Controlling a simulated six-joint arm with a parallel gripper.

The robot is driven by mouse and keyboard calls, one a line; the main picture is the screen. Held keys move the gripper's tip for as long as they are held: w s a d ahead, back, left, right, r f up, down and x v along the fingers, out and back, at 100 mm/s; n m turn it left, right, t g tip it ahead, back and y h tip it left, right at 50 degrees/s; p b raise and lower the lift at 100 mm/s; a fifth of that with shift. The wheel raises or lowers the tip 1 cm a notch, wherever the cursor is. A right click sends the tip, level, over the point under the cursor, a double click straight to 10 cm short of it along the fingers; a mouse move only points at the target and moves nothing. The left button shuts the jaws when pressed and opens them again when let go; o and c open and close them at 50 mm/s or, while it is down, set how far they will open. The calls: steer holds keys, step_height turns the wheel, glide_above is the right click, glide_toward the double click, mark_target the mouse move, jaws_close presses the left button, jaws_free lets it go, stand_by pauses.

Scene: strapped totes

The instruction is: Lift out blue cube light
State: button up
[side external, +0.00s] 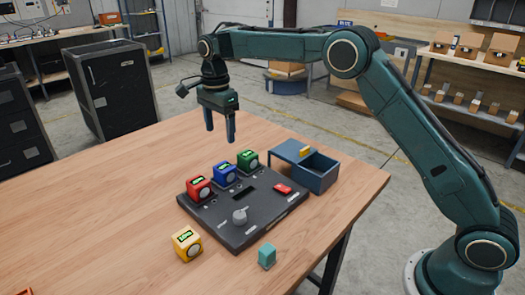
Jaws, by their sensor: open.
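A blue cube light (224,174) with a lit green display sits on the dark panel (252,222), between a red cube light (199,188) on its left and a green cube light (247,160) on its right. My gripper (221,136) hangs above and behind the cube row, fingers pointing down. It is open, with nothing between the fingers, and apart from the blue cube. The lower part of the blue cube, where it meets the panel, is hard to make out.
The panel carries a round knob (239,216) and a red switch (283,189). A yellow cube light (186,244) and a teal block (267,256) stand on the table near its front. A blue box (316,176) with a yellow piece (306,150) on its lid is at right.

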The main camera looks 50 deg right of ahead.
glide_above(224, 166)
step_height(224, 166, down, 8)
steer(key=shift+w+r, duration=0.1)
steer(key=shift+r, duration=0.15)
steer(key=shift+f, duration=2.6)
steer(key=c, duration=1.2)
steer(key=shift+r, duration=0.2)
step_height(224, 166, up, 20)
steer(key=shift+f, duration=0.15)
